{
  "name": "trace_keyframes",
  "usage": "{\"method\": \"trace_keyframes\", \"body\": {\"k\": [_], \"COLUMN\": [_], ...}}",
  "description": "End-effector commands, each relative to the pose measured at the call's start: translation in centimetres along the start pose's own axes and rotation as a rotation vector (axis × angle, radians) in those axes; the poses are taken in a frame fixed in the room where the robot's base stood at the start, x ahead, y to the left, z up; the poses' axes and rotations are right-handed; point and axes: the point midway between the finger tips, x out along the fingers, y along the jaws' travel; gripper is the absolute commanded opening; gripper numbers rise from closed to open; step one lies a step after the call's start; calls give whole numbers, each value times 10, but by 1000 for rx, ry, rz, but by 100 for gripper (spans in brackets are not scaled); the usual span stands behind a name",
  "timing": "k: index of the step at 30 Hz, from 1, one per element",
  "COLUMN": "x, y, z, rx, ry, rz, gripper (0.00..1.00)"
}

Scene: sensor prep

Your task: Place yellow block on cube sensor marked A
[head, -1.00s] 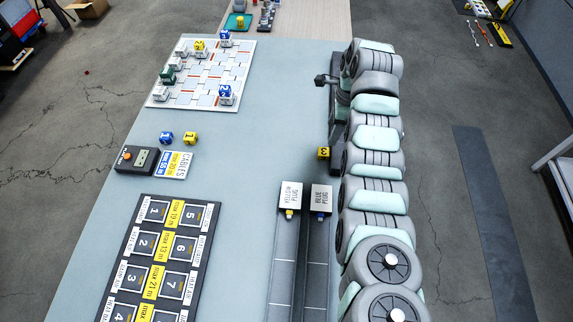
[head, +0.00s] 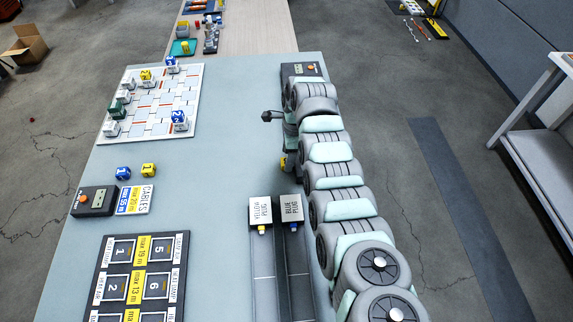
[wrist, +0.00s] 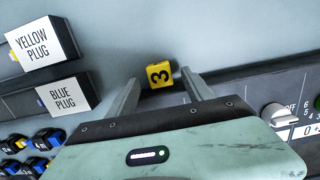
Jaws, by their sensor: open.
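A yellow block marked 3 (wrist: 160,75) lies on the table. In the wrist view it is between the open fingers of my gripper (wrist: 160,80), near the fingertips, with a gap on each side. In the head view this block (head: 283,163) is partly covered by my arm, and the fingers are hidden. Another yellow block (head: 148,169) lies at the left, beside a blue block (head: 122,173). A white grid board (head: 150,112) carries several white cubes, some with a yellow, blue or green block on top. I cannot read a mark A on any cube.
The yellow plug box (head: 260,210) and blue plug box (head: 291,208) stand near my arm, with dark rails in front. A numbered panel (head: 100,272) and a black button box (head: 95,200) are at left. The table (head: 215,150) between board and arm is clear.

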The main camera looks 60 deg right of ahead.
Motion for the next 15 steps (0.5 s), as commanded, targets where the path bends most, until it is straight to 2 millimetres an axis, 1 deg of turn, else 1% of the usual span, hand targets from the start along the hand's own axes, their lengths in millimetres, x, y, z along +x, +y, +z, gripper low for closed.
{"method": "trace_keyframes", "body": {"k": [1, 6, 13, 15], "x": [8, 22, 23, 23], "y": [1, 1, 1, 1], "z": [-2, -1, -1, -1], "rx": [2, 1, 1, 1], "ry": [1, 2, 1, 1], "rz": [6, 3, 2, 2], "gripper": [60, 60, 60, 55]}}
